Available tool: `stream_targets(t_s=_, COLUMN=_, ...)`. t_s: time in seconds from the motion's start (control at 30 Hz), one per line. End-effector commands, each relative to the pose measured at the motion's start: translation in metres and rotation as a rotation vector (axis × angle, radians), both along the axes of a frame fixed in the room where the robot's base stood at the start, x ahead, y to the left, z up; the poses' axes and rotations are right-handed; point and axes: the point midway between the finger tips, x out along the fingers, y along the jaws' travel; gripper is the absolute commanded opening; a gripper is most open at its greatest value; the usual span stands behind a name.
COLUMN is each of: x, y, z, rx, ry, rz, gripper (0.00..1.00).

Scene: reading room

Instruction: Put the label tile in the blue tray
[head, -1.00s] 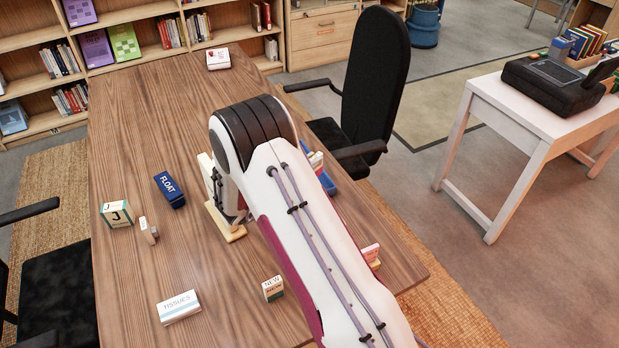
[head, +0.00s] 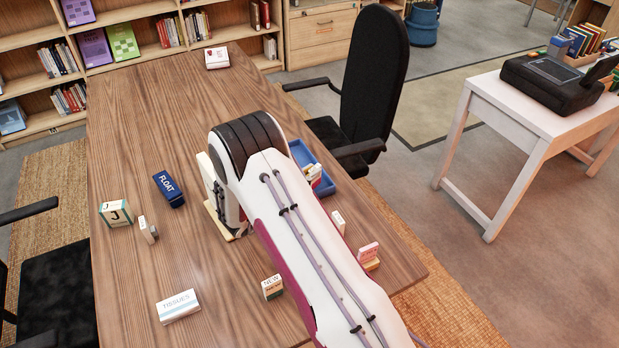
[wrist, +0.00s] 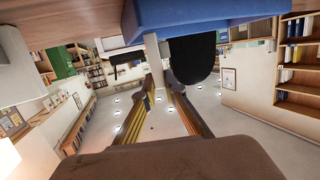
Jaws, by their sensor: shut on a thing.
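The blue tray (head: 326,186) stands near the right edge of the table in the head view, partly behind my arm. Small pale, yellow and red pieces (head: 314,174) show at its near side. My arm hides my gripper in the head view. In the wrist view my gripper (wrist: 160,74) is shut on a narrow off-white piece (wrist: 152,46), apparently the label tile; its face and print cannot be read. A large blue surface (wrist: 205,14), probably the tray, fills the top of the wrist view, close to the held piece. I cannot tell whether they touch.
On the table (head: 150,250) are a blue FLOAT box (head: 169,189), a J block (head: 116,213), a small pale block (head: 148,229), a tissues box (head: 178,306), a NEW block (head: 272,287), a pink block (head: 369,255) and a white block (head: 338,221). A black chair (head: 375,80) stands beyond the tray.

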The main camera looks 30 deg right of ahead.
Motion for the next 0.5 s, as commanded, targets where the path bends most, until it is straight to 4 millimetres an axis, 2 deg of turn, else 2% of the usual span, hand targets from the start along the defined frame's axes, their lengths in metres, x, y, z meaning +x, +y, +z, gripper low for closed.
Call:
stream_targets(t_s=0.2, x=0.000, y=0.000, z=-0.017, rx=0.000, ry=0.000, rz=0.000, gripper=0.00)
stream_targets(t_s=0.5, x=0.000, y=0.000, z=-0.018, rx=0.000, ry=-0.001, rz=0.000, gripper=0.00)
